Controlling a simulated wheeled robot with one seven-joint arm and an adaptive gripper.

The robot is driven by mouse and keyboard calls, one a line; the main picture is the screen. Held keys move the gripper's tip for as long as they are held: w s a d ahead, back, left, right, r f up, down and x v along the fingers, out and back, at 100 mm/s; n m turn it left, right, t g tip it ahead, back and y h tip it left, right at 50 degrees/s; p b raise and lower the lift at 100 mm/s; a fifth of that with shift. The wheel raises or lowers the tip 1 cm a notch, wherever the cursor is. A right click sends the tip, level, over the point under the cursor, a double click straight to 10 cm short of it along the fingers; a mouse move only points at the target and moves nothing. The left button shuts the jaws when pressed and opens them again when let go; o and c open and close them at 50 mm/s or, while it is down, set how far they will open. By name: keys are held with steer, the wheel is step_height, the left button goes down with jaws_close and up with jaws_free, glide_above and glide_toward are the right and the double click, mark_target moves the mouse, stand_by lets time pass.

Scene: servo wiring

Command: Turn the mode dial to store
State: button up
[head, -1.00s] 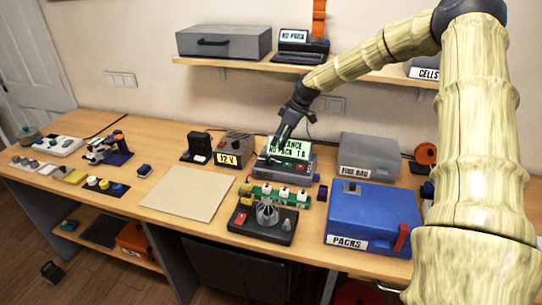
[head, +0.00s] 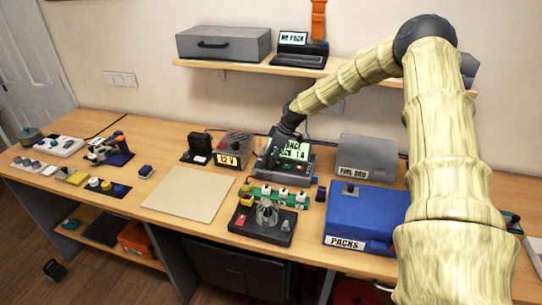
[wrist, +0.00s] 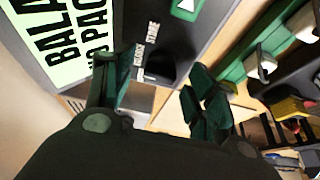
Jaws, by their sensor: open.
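The charger (head: 309,166) is a grey box with a lit green screen (head: 297,151) on the bench. In the wrist view the screen (wrist: 58,35) shows large black letters, partly cut off. A dark mode dial (wrist: 160,66) sits on the panel's edge beside small white labels (wrist: 151,33); one seems to read STORE. Its pointer direction cannot be made out. My gripper (wrist: 155,82) is open, with one dark green finger on each side of the dial and no clear contact. In the head view my gripper (head: 268,161) is at the charger's left end, hiding the dial.
A green board (head: 270,194) with several white parts and a dark stand (head: 262,226) lie in front of the charger. The 12 V supply (head: 232,150) stands close on the left. A blue PACKS case (head: 362,214) is at right. The beige mat (head: 190,193) is bare.

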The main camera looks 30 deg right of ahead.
steer(key=shift+f, duration=0.2)
steer(key=shift+a, duration=0.1)
steer(key=c, duration=1)
steer(key=shift+w, duration=0.1)
steer(key=shift+m, duration=0.3)
steer(key=m, duration=0.2)
steer(key=m+h+b, duration=0.1)
steer(key=m, duration=0.1)
steer(key=m+t+h, duration=0.1)
steer(key=m, duration=0.1)
steer(key=shift+a, duration=0.35)
steer(key=shift+a+r+m+h+b, duration=0.15)
steer(key=shift+m+h+b, duration=0.35)
steer(key=shift+m, duration=0.85)
steer(key=shift+a+f+m+h+b, duration=0.15)
steer(key=shift+m+h, duration=0.55)
steer(key=shift+m, duration=0.65)
steer(key=shift+d+r, duration=0.1)
steer(key=shift+r, duration=0.05)
steer(key=o, duration=1)
